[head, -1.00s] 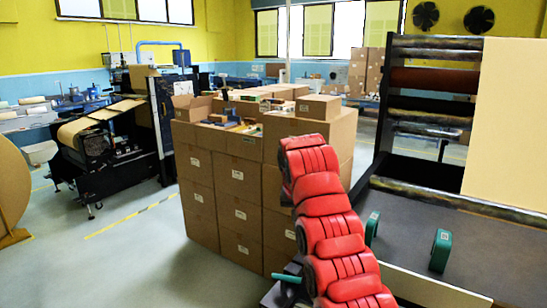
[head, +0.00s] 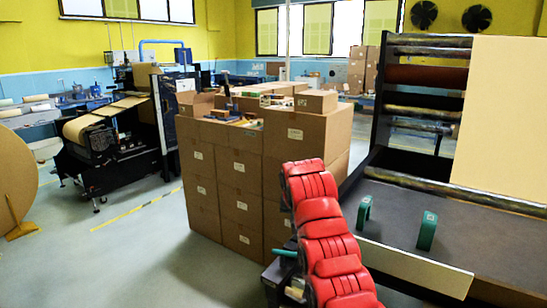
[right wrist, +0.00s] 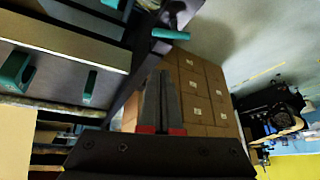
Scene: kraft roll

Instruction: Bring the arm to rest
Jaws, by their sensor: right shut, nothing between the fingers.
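My right arm (head: 325,235), in red padded covers, rises from the bottom of the head view in front of the box stack and the machine. Its gripper is not clear in the head view. In the right wrist view my right gripper (right wrist: 164,74) shows two dark fingers with red bases, shut together and empty. The fingers point toward the stacked boxes (right wrist: 195,90), with no contact visible. My left gripper is in neither view.
A stack of cardboard boxes (head: 230,190) with small items on top stands left of my arm. A roller machine (head: 470,215) with green handles (head: 427,232) and a pale paper sheet (head: 505,110) stands at the right. Open floor (head: 140,255) lies left.

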